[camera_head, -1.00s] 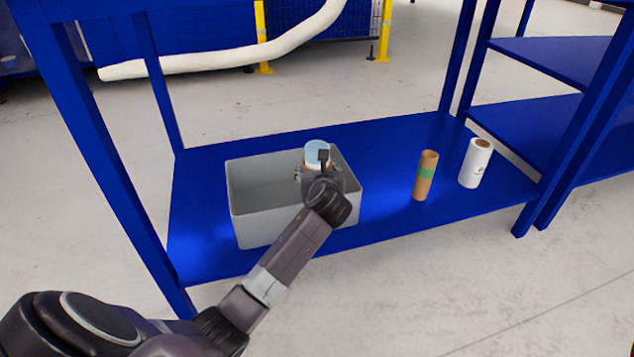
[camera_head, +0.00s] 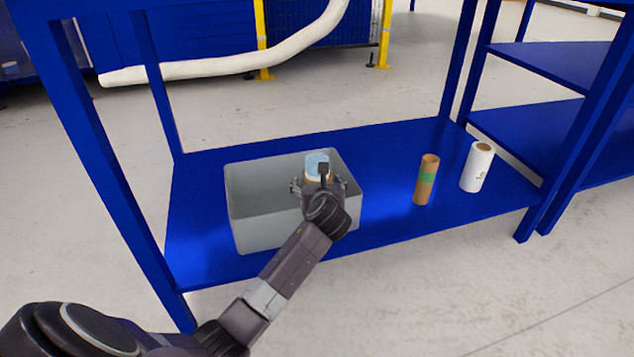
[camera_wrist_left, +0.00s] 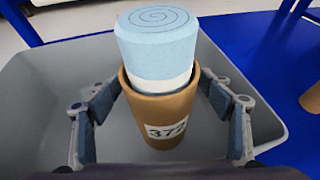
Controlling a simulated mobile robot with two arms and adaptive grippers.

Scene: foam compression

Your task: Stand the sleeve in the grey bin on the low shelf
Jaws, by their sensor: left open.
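The sleeve (camera_wrist_left: 160,115), a brown cardboard tube labelled 372, stands upright in the grey bin (camera_head: 250,215) near its right end. A light blue foam roll (camera_head: 317,161) with a white band sticks out of its top; the foam (camera_wrist_left: 157,45) shows a spiral on its end in the wrist view. My left gripper (camera_head: 318,185) is open, with one finger on each side of the sleeve. In the wrist view gaps show beside the tube at the finger pads. My right gripper is not in view.
The bin stands on the low blue shelf (camera_head: 390,222). To its right stand a brown tube with a green band (camera_head: 426,180) and a white roll (camera_head: 477,167). Blue posts frame the shelf. Bare shelf lies between the bin and the tubes.

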